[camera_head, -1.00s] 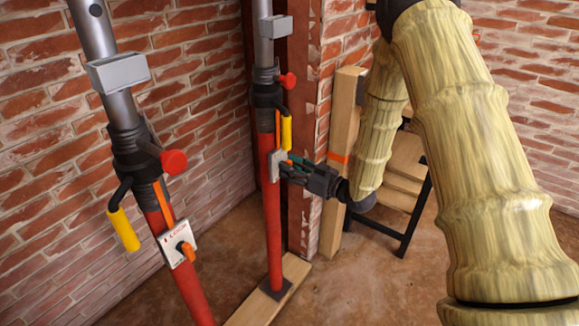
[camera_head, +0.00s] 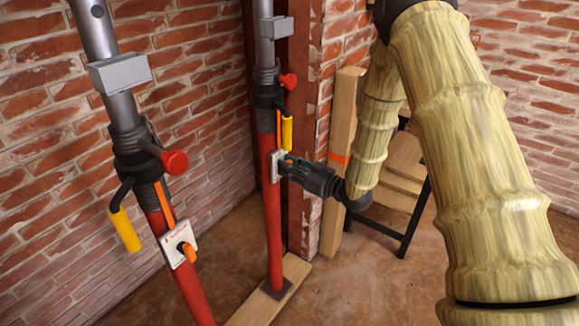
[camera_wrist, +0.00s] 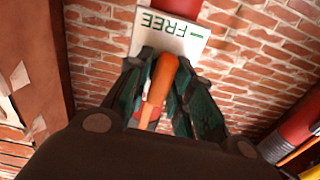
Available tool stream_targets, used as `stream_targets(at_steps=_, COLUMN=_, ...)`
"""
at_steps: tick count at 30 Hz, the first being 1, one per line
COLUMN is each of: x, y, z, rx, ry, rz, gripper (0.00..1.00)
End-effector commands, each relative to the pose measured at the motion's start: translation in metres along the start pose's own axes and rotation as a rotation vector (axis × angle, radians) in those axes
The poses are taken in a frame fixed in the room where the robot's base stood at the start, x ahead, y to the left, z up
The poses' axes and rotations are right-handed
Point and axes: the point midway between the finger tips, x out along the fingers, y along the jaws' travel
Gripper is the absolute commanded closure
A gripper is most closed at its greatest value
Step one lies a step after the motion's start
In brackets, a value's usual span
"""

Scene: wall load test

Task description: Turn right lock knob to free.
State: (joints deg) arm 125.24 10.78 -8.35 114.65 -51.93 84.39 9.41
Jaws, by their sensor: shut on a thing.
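The right prop (camera_head: 272,215) is a red post with a grey upper tube, standing upright by the brick corner. Its white lock plate (camera_head: 275,166) faces my gripper; in the wrist view the plate (camera_wrist: 150,36) reads "FREE" upside down with a mark beside it. The orange lock knob (camera_wrist: 161,78) lies between my fingers. My gripper (camera_head: 288,164) reaches it from the right and is shut on the knob, seen also in the wrist view (camera_wrist: 160,90). The fingers hide the lower part of the plate and any other wording.
The left prop (camera_head: 185,275) has its own plate (camera_head: 178,243) and orange knob, apart from my arm. A yellow-handled crank (camera_head: 287,134) and red knob (camera_head: 289,81) sit above my gripper. A timber post (camera_head: 341,165) and a black-legged wood stand (camera_head: 412,215) are close to my arm.

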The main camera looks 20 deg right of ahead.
Motion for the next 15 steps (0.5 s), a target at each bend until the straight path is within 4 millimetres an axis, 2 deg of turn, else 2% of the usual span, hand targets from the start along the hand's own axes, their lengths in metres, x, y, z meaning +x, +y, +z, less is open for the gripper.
stream_targets(at_steps=8, x=-0.0003, y=0.0035, z=-0.0047, rx=0.133, ry=0.003, rz=0.006, gripper=1.0)
stream_targets(at_steps=15, x=-0.0003, y=0.0048, z=-0.0052, rx=0.344, ry=0.005, rz=0.006, gripper=1.0)
